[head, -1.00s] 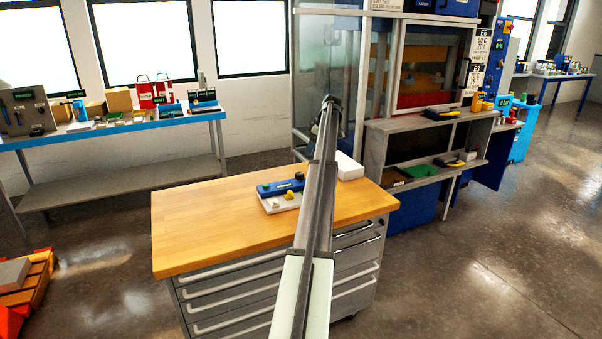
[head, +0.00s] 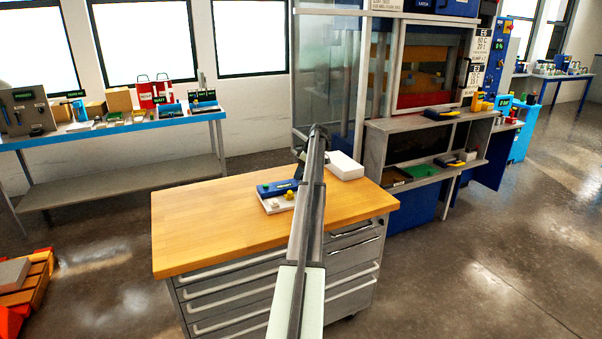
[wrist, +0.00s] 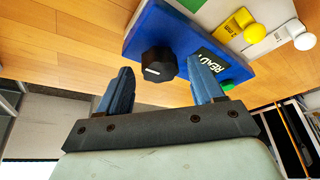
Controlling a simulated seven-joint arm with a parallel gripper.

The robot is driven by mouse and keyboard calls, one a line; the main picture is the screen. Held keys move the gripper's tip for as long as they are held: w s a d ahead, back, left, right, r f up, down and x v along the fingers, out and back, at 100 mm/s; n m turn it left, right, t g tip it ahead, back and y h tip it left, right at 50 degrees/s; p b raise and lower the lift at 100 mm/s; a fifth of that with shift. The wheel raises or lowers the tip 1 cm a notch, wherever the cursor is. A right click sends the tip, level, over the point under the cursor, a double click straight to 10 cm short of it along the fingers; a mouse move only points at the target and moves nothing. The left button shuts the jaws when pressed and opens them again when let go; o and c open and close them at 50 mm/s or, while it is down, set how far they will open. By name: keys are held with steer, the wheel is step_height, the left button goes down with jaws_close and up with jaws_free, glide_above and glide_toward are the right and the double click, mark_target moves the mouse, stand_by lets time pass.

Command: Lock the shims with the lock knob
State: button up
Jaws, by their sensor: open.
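The black lock knob (wrist: 158,64), with a white mark on its face, sits on a blue block (wrist: 150,28) in the wrist view. My gripper (wrist: 161,66) is open, and the knob shows between its two blue fingers, near the tips. I cannot tell whether they touch it. A dark "READY" display (wrist: 212,62) is on the block beside the right finger. In the head view the blue block (head: 272,188) lies on the wooden bench top, and my arm hides the knob. I cannot make out the shims.
A green part shows behind the right finger. A white box (head: 345,166) stands on the bench top (head: 210,220) to the right. The bench's left side is clear.

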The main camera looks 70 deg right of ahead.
steer(key=shift+f, duration=0.15)
steer(key=shift+c, duration=0.5)
steer(key=c, duration=1)
steer(key=shift+o, duration=0.2)
